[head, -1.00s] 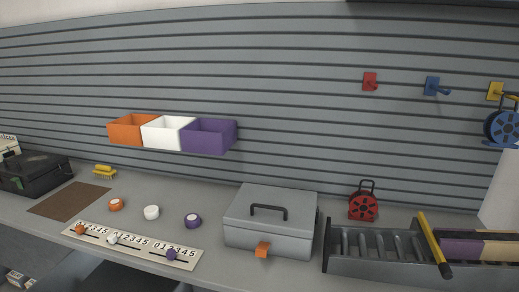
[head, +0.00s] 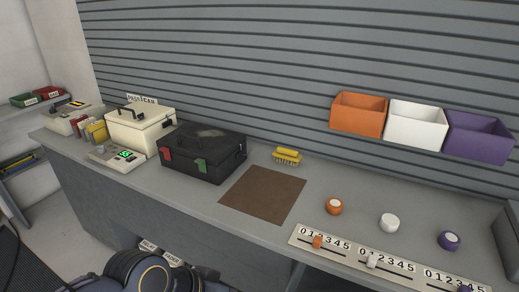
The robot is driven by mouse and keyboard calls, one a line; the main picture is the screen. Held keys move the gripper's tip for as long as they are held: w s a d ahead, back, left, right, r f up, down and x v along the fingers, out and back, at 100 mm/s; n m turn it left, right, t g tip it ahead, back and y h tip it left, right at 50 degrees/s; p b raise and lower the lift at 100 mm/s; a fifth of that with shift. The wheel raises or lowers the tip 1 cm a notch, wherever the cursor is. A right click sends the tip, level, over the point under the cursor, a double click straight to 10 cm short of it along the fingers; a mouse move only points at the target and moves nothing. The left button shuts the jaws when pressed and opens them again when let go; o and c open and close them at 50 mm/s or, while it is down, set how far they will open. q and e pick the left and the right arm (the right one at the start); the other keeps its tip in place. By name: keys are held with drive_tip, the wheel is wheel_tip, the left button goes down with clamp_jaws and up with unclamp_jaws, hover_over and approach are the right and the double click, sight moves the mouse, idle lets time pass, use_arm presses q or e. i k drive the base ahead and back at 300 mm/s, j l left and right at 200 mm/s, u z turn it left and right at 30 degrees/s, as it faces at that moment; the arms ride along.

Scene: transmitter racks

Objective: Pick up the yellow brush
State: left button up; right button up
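The yellow brush (head: 287,154) lies on the grey bench top near the back wall, bristles down. It is just behind the brown mat (head: 263,195) and to the right of the black case. Nothing covers it. Neither of my grippers shows in the head view; only a dark, rounded part of my own body shows at the bottom edge.
A black case (head: 201,153) with red and green latches stands left of the brush. A cream box (head: 141,127) stands further left. Knobs, including an orange one (head: 334,206), and a numbered slider strip (head: 371,261) lie right. Orange bin (head: 359,113) hangs above.

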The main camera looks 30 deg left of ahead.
sight(290, 157)
drive_tip(key=j+z, duration=0.25)
drive_tip(key=j, duration=0.3)
drive_tip(key=k+j+z, duration=0.1)
drive_tip(key=j+z, duration=0.15)
drive_tip(key=j, duration=0.25)
drive_tip(key=k+j+z, duration=0.25)
drive_tip(key=j, duration=0.3)
drive_tip(key=j+z, duration=0.55)
drive_tip(key=j, duration=0.15)
drive_tip(key=i+j+u, duration=0.1)
drive_tip(key=u, duration=0.25)
drive_tip(key=i+j+u, duration=0.1)
drive_tip(key=u, duration=0.65)
drive_tip(key=i+u, duration=0.15)
drive_tip(key=u, duration=0.25)
drive_tip(key=j+u, duration=0.1)
drive_tip(key=u, duration=0.3)
drive_tip(key=i+u, duration=0.15)
drive_tip(key=u, duration=0.2)
